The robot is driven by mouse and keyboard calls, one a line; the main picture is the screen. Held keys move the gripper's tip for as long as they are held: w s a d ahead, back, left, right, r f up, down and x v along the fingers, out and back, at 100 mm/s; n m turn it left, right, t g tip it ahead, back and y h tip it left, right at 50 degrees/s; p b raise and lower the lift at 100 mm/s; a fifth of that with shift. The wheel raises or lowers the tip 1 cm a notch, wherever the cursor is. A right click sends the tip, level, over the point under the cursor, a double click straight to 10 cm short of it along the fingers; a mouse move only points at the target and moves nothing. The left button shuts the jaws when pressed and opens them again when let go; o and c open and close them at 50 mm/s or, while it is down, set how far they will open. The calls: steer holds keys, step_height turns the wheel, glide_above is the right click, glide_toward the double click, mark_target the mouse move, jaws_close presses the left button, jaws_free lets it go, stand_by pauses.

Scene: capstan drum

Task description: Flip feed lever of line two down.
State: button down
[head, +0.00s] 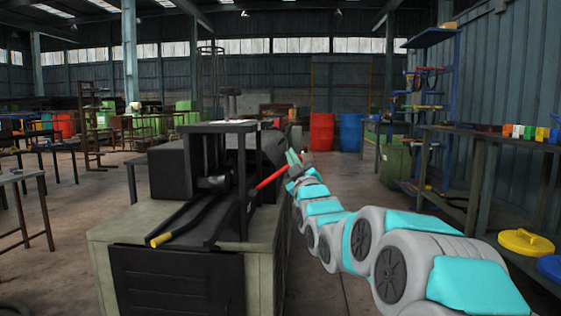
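A black machine frame (242,160) stands on a pale cabinet (268,255) left of centre. A red lever (270,179) sticks out from the frame's right side and slants up to the right. A black lever with a yellow tip (161,239) slants down to the front left over the cabinet top. I see no label telling which one is the feed lever of line two. My gripper (300,160) is at the upper right end of the red lever. It is too small to tell whether it touches the lever or how far its fingers are apart.
My arm reaches in from the lower right, along the cabinet's right side. A workbench (485,135) with small coloured blocks (525,132) runs along the right wall. Red (321,132) and blue (351,132) barrels stand far behind. Floor is clear between cabinet and bench.

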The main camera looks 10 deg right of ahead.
steer(key=s+d+f+m+h+b, duration=0.1)
steer(key=d+f+m+h, duration=0.2)
steer(key=f+m+h, duration=0.3)
steer(key=shift+d+f+m+b, duration=0.25)
steer(key=shift+f+m+b, duration=0.15)
steer(key=shift+m, duration=1.4)
steer(key=shift+f+h, duration=0.2)
steer(key=shift+h, duration=0.1)
steer(key=shift+s+f, duration=0.1)
